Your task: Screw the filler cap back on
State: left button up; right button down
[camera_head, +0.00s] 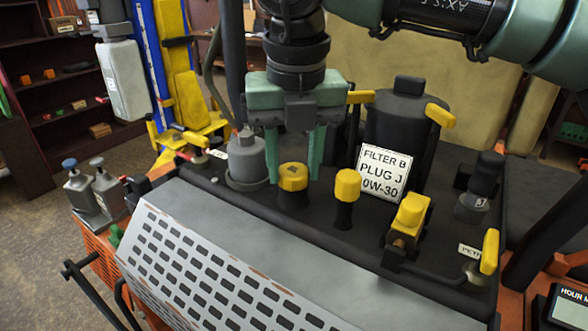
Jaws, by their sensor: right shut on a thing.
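My right gripper (294,178) points down over the engine deck, its two teal fingers on either side of a yellow cap (293,174). It is shut on this cap, which sits upright at a dark round neck on the deck. The near rim of the neck shows just below the cap; whether the thread is engaged cannot be told. My left gripper is not in view.
A second yellow cap (347,184) on a black stem stands close to the right. Behind it are a labelled card (383,172) and a black canister (402,125). A grey cylinder (247,158) stands close left. A slotted grey cover (215,262) lies in front.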

jog(key=m+b, duration=0.1)
jog(key=m, duration=0.1)
jog(key=shift+f+m, duration=0.15)
jog(key=shift+m, duration=0.15)
jog(key=shift+m+h+b, duration=0.3)
jog(key=shift+m+b, duration=0.1)
jog(key=shift+m, duration=0.1)
jog(key=shift+r+m, duration=0.25)
jog(key=shift+m, duration=0.15)
jog(key=m, duration=0.1)
jog(key=m+b, duration=0.1)
jog(key=shift+w+f+m+b, duration=0.1)
jog(key=shift+f+m+b, duration=0.15)
jog(key=shift+m+b, duration=0.05)
jog(key=shift+a+r+m+h, duration=0.1)
jog(key=shift+m+h, duration=0.2)
jog(key=shift+m, duration=0.5)
jog(key=shift+r+m+g+b, duration=0.15)
jog(key=shift+m+g+b, duration=0.15)
jog(key=shift+m, duration=0.7)
